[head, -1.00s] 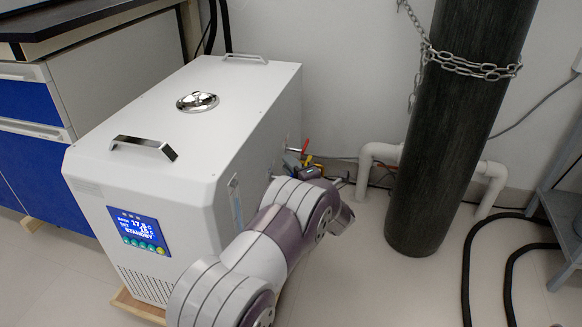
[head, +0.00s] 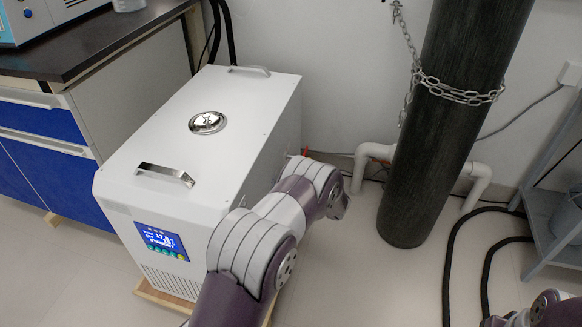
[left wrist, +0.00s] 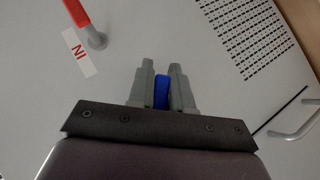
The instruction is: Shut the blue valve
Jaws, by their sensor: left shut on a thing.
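In the left wrist view my left gripper (left wrist: 161,66) has its two grey fingers on either side of the blue valve (left wrist: 161,91), shut on its handle. The handle shows as a narrow blue piece between the fingers; the rest of the valve is hidden. In the head view my left arm reaches along the right side of the white chiller (head: 205,150), and the gripper and blue valve are hidden behind it. My right gripper is out of view.
A dark cylinder (head: 440,140) with a chain, white pipes (head: 470,185) and black hoses (head: 447,260) stand to the right. A bench (head: 95,55) is at left.

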